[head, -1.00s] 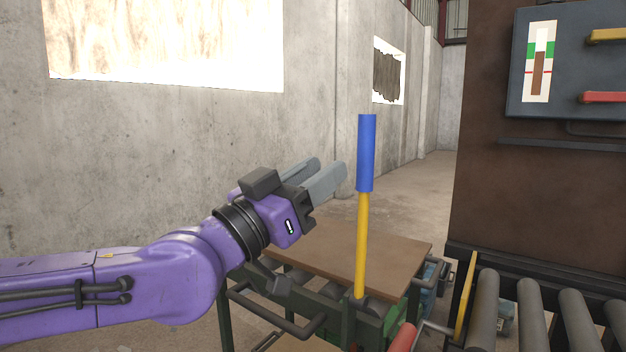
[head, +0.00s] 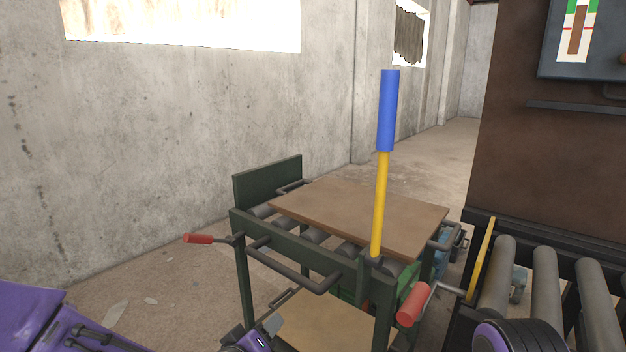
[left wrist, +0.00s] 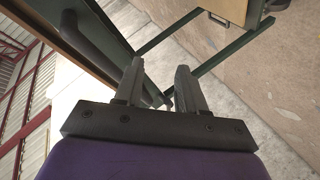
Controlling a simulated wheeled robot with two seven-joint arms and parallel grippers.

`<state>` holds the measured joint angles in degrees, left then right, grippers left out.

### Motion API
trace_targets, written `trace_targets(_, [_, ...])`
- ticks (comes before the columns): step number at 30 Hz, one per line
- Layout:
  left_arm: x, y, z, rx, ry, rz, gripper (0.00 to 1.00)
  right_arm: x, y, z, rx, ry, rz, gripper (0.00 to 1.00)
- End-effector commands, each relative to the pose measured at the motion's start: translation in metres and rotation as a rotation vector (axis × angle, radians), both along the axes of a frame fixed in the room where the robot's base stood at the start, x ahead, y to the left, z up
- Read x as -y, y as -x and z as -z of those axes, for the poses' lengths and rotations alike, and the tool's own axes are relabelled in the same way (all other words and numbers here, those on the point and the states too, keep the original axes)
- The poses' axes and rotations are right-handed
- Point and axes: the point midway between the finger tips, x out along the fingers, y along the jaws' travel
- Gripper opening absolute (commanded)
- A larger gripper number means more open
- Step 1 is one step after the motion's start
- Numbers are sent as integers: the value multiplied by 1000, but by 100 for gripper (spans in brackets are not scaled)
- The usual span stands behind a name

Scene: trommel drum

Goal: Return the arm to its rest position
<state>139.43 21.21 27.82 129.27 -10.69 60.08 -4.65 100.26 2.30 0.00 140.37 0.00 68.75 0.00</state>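My left arm (head: 60,325) is low at the bottom left of the head view, its middle part cut off by the lower edge. My left gripper (head: 270,326) shows only in part at the bottom edge, in front of the cart. In the left wrist view, the left gripper (left wrist: 160,70) has its two fingers apart with nothing between them. The yellow lever with a blue grip (head: 388,110) stands nearly upright, clear of the gripper. My right gripper is not in view.
A green roller cart (head: 240,218) with a brown board (head: 350,212) on top stands ahead, close to the left gripper. Red-ended handles (head: 198,238) stick out from it. A roller conveyor (head: 545,285) and a brown machine housing (head: 545,165) are at right. Floor at left is open.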

Motion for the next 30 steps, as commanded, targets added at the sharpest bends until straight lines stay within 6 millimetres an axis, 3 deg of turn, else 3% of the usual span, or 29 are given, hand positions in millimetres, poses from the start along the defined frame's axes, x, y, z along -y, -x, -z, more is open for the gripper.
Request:
trace_targets(1, [-16,15,42,-88,-28,-41,40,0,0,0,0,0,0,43])
trace_targets(6, [-82,88,161,-365,-148,-199,40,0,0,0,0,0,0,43])
trace_targets(9, [-121,142,211,-505,-245,-268,40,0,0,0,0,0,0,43])
trace_targets(15, [-182,239,266,-723,-440,-316,40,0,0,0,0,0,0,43])
trace_targets(19, [-207,299,289,-850,-555,-286,40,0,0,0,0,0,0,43])
trace_targets(21, [-209,332,301,-921,-586,-251,40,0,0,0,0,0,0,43])
trace_targets(23, [-209,325,263,-906,-578,-259,40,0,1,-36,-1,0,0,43])
trace_targets(30, [-208,324,182,-905,-576,-258,40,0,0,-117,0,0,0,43])
